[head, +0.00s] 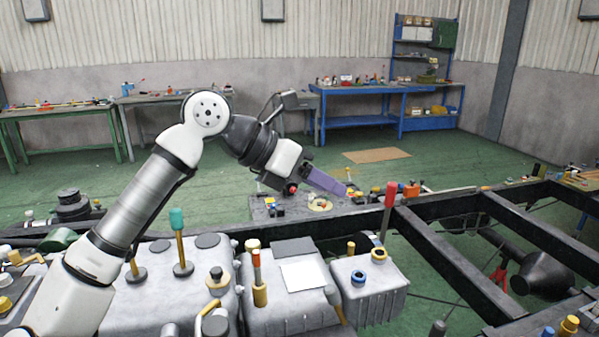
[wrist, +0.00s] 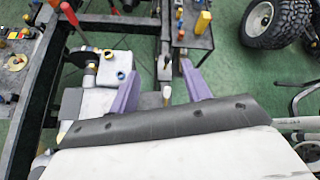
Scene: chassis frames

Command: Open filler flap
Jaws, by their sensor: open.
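My gripper (head: 328,182) is above the far side of the chassis in the head view, its purple fingers pointing down to the right. In the wrist view the two purple fingers (wrist: 161,88) are spread apart with nothing held between them. Grey tanks (head: 265,318) stand in the foreground of the head view, with caps and knobs on top. One tank has a white square plate (head: 303,277) and a dark plate (head: 293,249) on its top. I cannot tell which part is the filler flap. The gripper is apart from these plates.
Black chassis rails (head: 455,262) run to the right. A small table with parts (head: 268,212) lies below the gripper. Workbenches (head: 355,91) line the back wall, with open green floor before them.

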